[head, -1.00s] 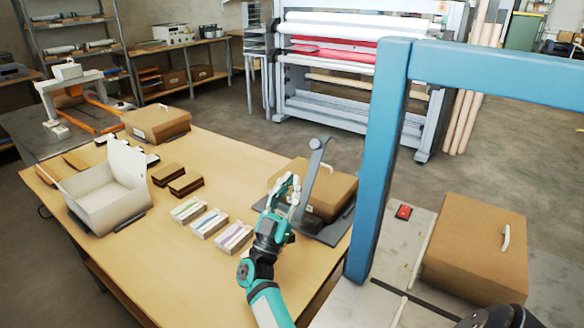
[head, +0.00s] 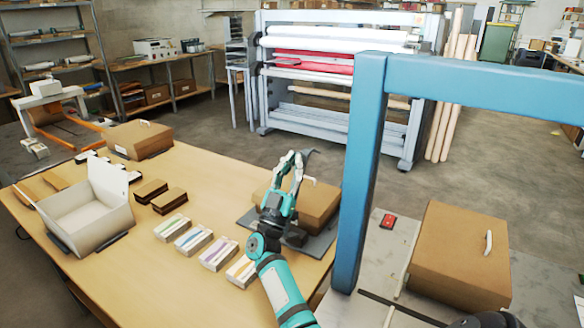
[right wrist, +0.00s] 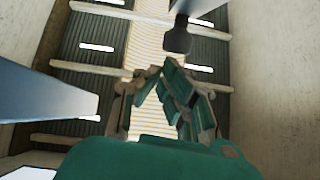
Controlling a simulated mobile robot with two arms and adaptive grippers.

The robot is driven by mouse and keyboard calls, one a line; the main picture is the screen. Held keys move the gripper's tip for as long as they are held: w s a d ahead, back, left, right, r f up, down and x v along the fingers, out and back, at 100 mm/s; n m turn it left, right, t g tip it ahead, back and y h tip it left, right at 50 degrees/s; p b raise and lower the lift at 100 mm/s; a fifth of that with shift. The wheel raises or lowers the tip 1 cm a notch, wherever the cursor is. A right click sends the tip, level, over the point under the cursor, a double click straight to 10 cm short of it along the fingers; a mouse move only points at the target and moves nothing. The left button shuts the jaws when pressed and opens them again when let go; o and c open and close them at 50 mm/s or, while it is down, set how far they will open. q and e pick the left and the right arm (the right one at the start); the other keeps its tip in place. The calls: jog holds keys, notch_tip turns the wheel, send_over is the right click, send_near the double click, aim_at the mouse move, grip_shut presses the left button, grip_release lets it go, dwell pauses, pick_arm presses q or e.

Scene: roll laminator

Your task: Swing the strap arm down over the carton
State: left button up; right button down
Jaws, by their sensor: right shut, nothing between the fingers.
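A brown carton (head: 320,205) sits on a dark grey plate (head: 322,243) at the right end of the wooden table. The grey strap arm (head: 308,155) stands up at the carton's near side. In the head view only its upper end shows, behind my fingers; the rest is hidden. My right gripper (head: 292,163) is shut and empty, pointing up beside the strap arm. I cannot tell whether they touch. In the right wrist view the closed fingers (right wrist: 158,75) point up at the ceiling, below a dark, blunt end that I cannot name surely. My left gripper is not in view.
A tall blue frame (head: 362,180) rises close to the carton's right. Beyond it, another carton (head: 460,255) and a red block (head: 388,220) rest on a grey bench. Small striped packs (head: 193,240) and an open white box (head: 88,205) lie left of my arm.

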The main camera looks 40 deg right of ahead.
aim_at(304, 156)
jog(key=shift+d+r, duration=0.1)
jog(key=d+p, duration=0.1)
jog(key=w+d+y+p, duration=0.1)
jog(key=d, duration=0.1)
jog(key=d+y+p, duration=0.1)
jog(key=d, duration=0.1)
jog(key=shift+w+r+g, duration=0.25)
jog(key=shift+r+g, duration=0.1)
jog(key=shift+g, duration=0.05)
jog(key=w+d+f+y, duration=0.1)
jog(key=d+f+y, duration=0.1)
jog(key=d, duration=0.4)
jog(key=w+d+f+g+y, duration=0.1)
jog(key=w+d+f+y, duration=0.1)
jog(key=d+f, duration=0.3)
jog(key=w+d+f+g+y, duration=0.1)
jog(key=d+f, duration=0.3)
jog(key=d, duration=0.4)
jog(key=shift+w+m+y, duration=0.3)
jog(key=shift+w+y, duration=0.45)
jog(key=shift+y, duration=0.05)
jog(key=shift+a+r, duration=0.1)
